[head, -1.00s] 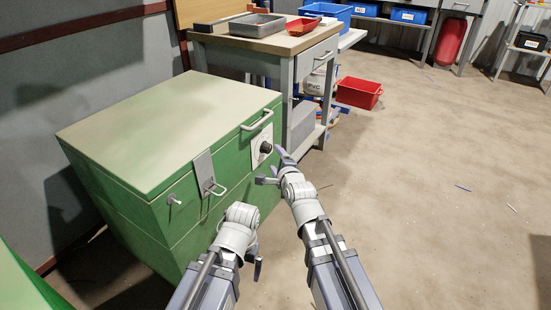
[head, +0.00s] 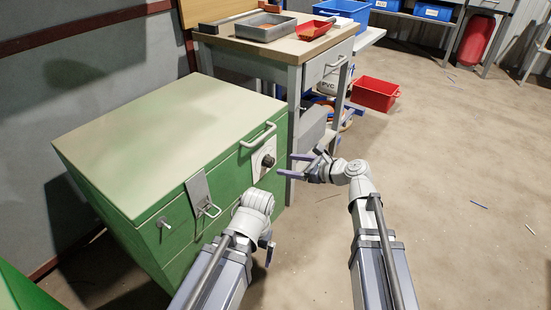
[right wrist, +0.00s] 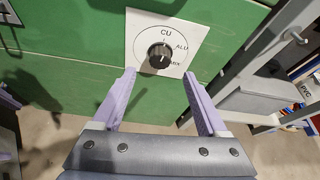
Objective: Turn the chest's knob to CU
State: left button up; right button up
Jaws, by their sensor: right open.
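The green chest (head: 235,178) has a white dial plate (right wrist: 140,30) on its front, also visible in the head view (head: 258,166). A round black knob (right wrist: 160,56) sits on it, seen in the head view too (head: 268,160). The plate reads CU at the top, ALU at upper right and MIX at lower right. The knob has a pale mark; I cannot tell exactly where it points. My right gripper (head: 288,165) is open and empty in front of the knob, its fingers (right wrist: 160,74) apart from it. My left gripper (head: 267,246) is low before the chest; its jaws are unclear.
The chest also has a lid handle (head: 259,135), a metal latch (head: 201,195) and a small peg (head: 163,223). A workbench (head: 300,70) with a grey tray (head: 265,27) stands behind it. A red bin (head: 375,94) is on the floor.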

aim_at(272, 162)
jog(key=b+x, duration=0.2)
jog(key=x, duration=0.4)
jog(key=shift+w+a+f+b, duration=0.15)
jog(key=shift+w+f+b, duration=0.1)
jog(key=shift+f+b, duration=0.05)
jog(key=shift+w+a+f, duration=0.15)
jog(key=shift+w+a, duration=0.15)
jog(key=shift+a, duration=0.2)
grip_shut()
